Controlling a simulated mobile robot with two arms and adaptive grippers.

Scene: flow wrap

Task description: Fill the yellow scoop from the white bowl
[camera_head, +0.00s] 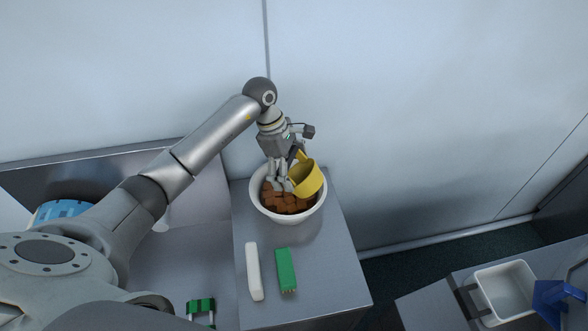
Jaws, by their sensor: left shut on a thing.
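The white bowl (317,209) stands near the back of the metal table and holds several brown chunks (284,200). My left gripper (284,182) is over the bowl, pointing down, and is shut on the yellow scoop (308,181). The scoop is tilted at the bowl's right side, low over the chunks. My fingertips hide part of the bowl, and I cannot tell whether any chunks are in the scoop. My right gripper is not in view.
A white block (254,271) and a green block (286,269) lie on the metal table (335,290) in front of the bowl. A white bin (505,290) and a blue object (556,299) are at the lower right. The wall is close behind the bowl.

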